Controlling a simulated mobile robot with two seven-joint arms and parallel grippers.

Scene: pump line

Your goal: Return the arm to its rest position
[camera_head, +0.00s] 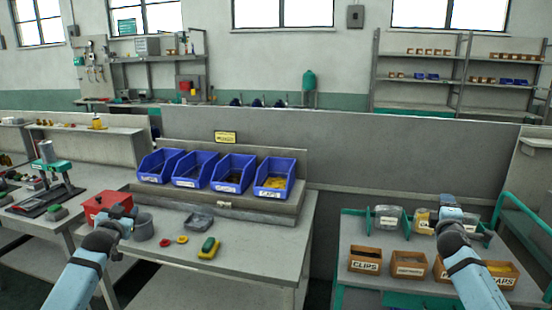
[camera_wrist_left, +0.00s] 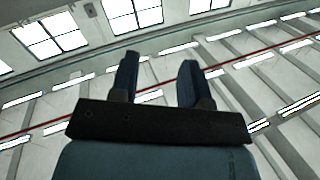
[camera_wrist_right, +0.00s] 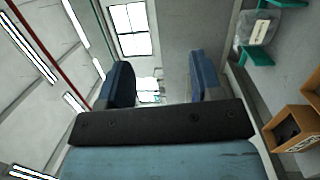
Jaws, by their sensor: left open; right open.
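My left gripper (camera_head: 118,213) is raised in front of the left part of the middle bench in the head view. In the left wrist view its two fingers (camera_wrist_left: 158,80) stand apart with nothing between them, and windows and ceiling lights show behind. My right gripper (camera_head: 450,208) is raised in front of the cart on the right. In the right wrist view its fingers (camera_wrist_right: 155,82) are apart and empty, with a wall and window behind.
The middle bench (camera_head: 262,240) holds blue bins (camera_head: 232,172), a red box (camera_head: 107,204), a grey cup (camera_head: 143,227), a grey tray (camera_head: 199,221) and a yellow-green part (camera_head: 208,248). The right cart (camera_head: 347,235) holds brown boxes (camera_head: 365,260) and clear containers. A gap separates bench and cart.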

